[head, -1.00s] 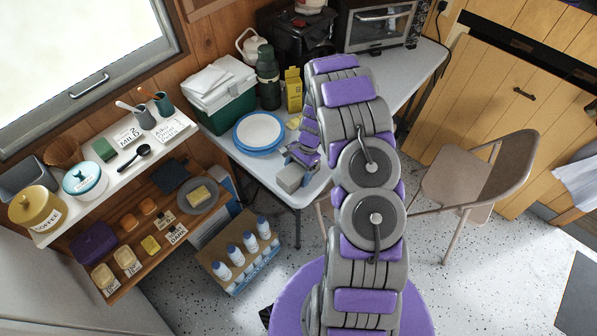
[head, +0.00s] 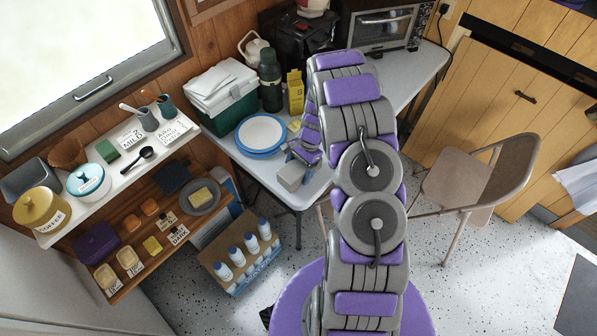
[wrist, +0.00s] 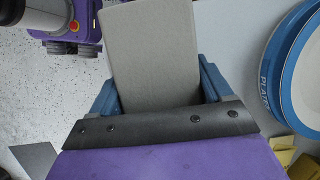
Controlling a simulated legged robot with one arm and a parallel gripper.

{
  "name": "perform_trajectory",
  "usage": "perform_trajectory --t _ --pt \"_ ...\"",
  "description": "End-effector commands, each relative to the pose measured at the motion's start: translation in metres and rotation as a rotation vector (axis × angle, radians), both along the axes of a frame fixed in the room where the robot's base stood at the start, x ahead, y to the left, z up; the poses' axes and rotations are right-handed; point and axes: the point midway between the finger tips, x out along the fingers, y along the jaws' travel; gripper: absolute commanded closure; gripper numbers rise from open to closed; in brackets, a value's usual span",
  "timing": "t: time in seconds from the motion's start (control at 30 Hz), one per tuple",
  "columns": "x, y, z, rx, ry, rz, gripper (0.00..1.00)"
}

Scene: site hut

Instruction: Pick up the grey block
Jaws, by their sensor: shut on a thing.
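The grey block (head: 292,176) is at the front edge of the white table, at the tip of my arm in the head view. In the wrist view the grey block (wrist: 152,52) fills the space between the blue fingers of my gripper (wrist: 158,88). My gripper (head: 301,160) is shut on the block. From these views I cannot tell whether the block touches the table. My arm hides part of the table to the right of it.
A blue-rimmed plate stack (head: 261,134) stands just left of my gripper on the table (head: 243,165). A yellow carton (head: 295,92), a dark flask (head: 270,82) and a green cooler (head: 226,112) stand behind. A chair (head: 455,180) is at the right.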

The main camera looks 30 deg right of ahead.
Motion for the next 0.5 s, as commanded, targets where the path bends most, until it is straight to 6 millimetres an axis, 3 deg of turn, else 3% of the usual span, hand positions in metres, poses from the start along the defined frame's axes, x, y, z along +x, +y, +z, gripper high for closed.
perform_trajectory --t 0.03,0.27,0.5 --pt "0.001 0.000 0.010 -0.001 -0.004 0.000 1.00" --pt "-0.028 -0.004 0.010 0.000 -0.002 -0.003 1.00" --pt "-0.078 -0.010 0.015 0.004 0.004 -0.006 1.00"
